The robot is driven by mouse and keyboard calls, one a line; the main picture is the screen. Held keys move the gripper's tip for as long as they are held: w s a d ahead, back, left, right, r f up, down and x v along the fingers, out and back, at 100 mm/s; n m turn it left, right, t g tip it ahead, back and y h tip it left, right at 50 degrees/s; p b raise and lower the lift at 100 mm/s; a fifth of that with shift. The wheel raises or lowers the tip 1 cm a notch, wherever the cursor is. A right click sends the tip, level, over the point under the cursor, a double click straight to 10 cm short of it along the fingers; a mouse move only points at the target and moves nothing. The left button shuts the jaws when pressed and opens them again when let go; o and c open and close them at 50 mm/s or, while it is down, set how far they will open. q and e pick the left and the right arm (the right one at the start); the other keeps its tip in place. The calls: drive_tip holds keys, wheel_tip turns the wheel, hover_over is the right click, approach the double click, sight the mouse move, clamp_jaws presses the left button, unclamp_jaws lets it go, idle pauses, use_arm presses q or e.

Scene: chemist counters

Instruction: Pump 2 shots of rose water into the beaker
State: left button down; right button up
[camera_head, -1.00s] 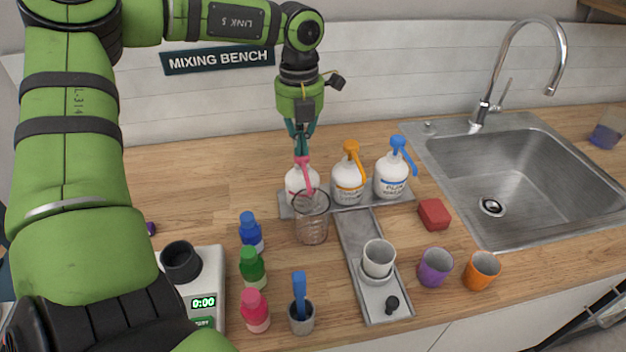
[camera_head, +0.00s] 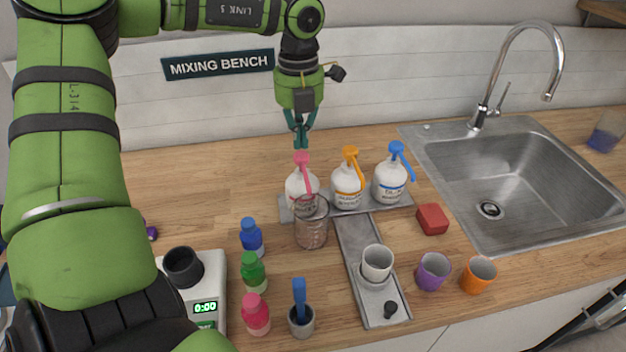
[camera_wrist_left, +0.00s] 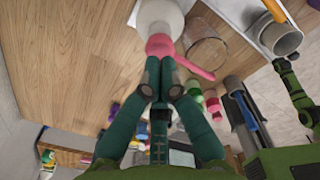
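The white bottle with the pink pump (camera_head: 302,185) stands at the left end of a grey tray; its label cannot be read. Its pink spout points toward the clear glass beaker (camera_head: 311,236), which stands just in front. I cannot tell whether the beaker holds liquid. My left gripper (camera_head: 301,144) points down just above the pink pump head, fingertips together, holding nothing. In the left wrist view, the shut fingertips (camera_wrist_left: 160,64) are in line with the pink pump head (camera_wrist_left: 160,45), and the beaker (camera_wrist_left: 207,52) shows beside it. My right gripper cannot be made out.
Orange-pump (camera_head: 348,187) and blue-pump (camera_head: 390,183) bottles stand right of the pink one. Small colored bottles and a scale (camera_head: 207,285) stand front left. A white cup (camera_head: 377,262), purple cup (camera_head: 433,271), orange cup (camera_head: 479,274) and red block (camera_head: 432,218) stand right, before the sink (camera_head: 530,180).

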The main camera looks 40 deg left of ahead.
sight(301, 155)
use_arm(q)
drive_tip(key=shift+f, duration=0.2)
idle(0.4)
drive_tip(key=shift+f+b, duration=1.6)
drive_tip(key=shift+b, duration=0.1)
drive_tip(key=shift+r, duration=0.2)
drive_tip(key=shift+r+p, duration=0.95)
drive_tip(key=shift+r, duration=0.65)
wheel_tip(301, 155, up, 6)
drive_tip(key=p, duration=0.3)
drive_tip(key=shift+p, duration=0.4)
